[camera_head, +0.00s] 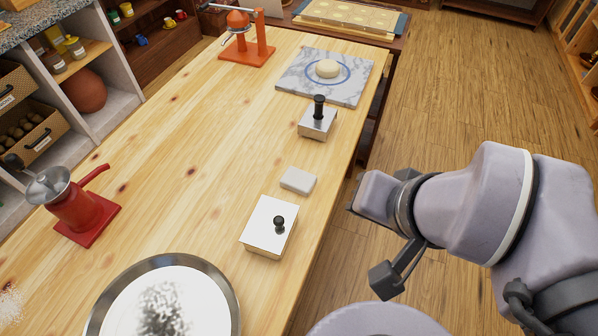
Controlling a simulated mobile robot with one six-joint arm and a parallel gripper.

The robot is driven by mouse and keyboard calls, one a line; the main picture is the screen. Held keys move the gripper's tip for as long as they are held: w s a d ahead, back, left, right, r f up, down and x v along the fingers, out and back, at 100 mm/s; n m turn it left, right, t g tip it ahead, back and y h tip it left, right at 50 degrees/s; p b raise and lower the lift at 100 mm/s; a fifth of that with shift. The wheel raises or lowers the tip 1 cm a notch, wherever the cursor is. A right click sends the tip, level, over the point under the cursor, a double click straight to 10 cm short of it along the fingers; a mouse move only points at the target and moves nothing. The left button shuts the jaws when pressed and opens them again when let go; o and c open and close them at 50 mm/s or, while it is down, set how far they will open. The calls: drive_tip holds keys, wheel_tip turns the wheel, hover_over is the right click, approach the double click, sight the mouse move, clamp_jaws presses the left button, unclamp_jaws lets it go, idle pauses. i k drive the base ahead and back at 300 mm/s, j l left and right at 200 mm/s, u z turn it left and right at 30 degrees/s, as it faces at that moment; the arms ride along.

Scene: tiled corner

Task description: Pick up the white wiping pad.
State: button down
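The white wiping pad (298,180) is a small pale rectangular block. It lies flat on the light wooden table (190,170), near the table's right edge. My gripper (356,195) is to the right of the pad, apart from it and beyond the table edge, over the floor in the picture. My gripper is seen from behind and the side, so its fingers are mostly hidden and I cannot tell whether they are open or shut. Nothing covers the pad.
A white-topped metal box with a black knob (269,227) stands just in front of the pad. A metal block with a black handle (318,121) stands behind it. A marble board with dough (325,76), red grinder (80,205) and round metal pan (168,300) stand farther off. The table's middle is clear.

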sight(298, 181)
drive_tip(key=u, duration=1.95)
drive_tip(key=l+z, duration=0.1)
drive_tip(key=z, duration=0.3)
drive_tip(key=l+z, duration=0.1)
drive_tip(key=z, duration=0.3)
drive_tip(key=l+z, duration=0.15)
drive_tip(key=z, duration=0.25)
drive_tip(key=i+l+u, duration=0.15)
drive_tip(key=u, duration=0.25)
drive_tip(key=i+l+u, duration=0.15)
drive_tip(key=u, duration=0.3)
